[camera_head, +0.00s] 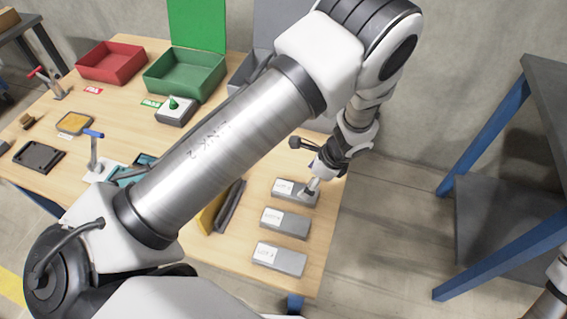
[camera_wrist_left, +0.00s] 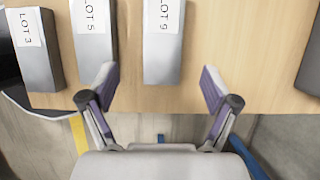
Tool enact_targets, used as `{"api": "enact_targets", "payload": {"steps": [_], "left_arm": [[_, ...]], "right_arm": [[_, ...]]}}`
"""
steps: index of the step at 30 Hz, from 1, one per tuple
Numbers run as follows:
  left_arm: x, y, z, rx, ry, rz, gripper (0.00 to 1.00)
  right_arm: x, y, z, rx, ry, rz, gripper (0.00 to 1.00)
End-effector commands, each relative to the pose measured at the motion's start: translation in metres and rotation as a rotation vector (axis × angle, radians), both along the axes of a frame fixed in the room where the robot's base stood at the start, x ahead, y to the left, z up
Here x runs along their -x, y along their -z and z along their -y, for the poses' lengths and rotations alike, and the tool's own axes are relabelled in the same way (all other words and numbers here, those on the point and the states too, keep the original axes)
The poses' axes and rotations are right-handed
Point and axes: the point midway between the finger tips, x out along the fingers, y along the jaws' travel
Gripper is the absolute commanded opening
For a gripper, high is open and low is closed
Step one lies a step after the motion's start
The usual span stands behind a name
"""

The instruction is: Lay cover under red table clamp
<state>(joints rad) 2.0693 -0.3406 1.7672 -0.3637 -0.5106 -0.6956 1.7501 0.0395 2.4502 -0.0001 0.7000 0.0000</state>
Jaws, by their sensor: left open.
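The red table clamp (camera_head: 48,84) stands with its red handle at the far left of the table in the head view. I cannot tell for sure which piece is the cover; a dark, flat, frame-like part (camera_head: 38,157) lies at the table's left. My left gripper (camera_head: 309,189) is at the right end of the farthest grey lot block (camera_head: 288,187). In the wrist view its open fingers (camera_wrist_left: 158,82) are spread either side of the end of the block marked LOT 9 (camera_wrist_left: 162,50), with nothing gripped. My right gripper is out of view.
Two more grey lot blocks (camera_head: 284,222) (camera_head: 279,260) lie nearer. A blue-handled clamp (camera_head: 94,150), an orange-yellow pad (camera_head: 74,123), a red tray (camera_head: 112,62) and a green tray (camera_head: 186,76) are on the left half. My left arm hides the table's middle.

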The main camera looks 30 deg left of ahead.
Motion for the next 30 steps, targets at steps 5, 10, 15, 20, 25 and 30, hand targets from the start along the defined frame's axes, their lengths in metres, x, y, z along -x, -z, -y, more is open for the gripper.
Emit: {"api": "enact_targets", "payload": {"steps": [5, 10, 15, 20, 25, 30], "left_arm": [[0.003, 0.025, -0.01, -0.002, 0.003, -0.006, 0.88], [0.005, 0.048, -0.025, -0.001, -0.001, -0.005, 0.88], [0.006, 0.068, -0.034, 0.0, 0.001, -0.003, 0.88], [0.006, 0.068, -0.034, -0.001, 0.001, -0.001, 0.88], [0.006, 0.068, -0.034, -0.001, 0.001, -0.001, 0.45], [0.006, 0.068, -0.034, -0.001, 0.001, -0.001, 0.01]], "right_arm": [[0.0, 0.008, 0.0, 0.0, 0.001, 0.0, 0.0], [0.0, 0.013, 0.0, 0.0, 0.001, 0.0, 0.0], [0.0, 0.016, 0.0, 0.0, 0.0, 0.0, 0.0], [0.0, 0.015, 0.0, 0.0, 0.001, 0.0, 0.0], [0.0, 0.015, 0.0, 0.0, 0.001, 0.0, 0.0], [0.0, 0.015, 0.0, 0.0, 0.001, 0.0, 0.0]]}}
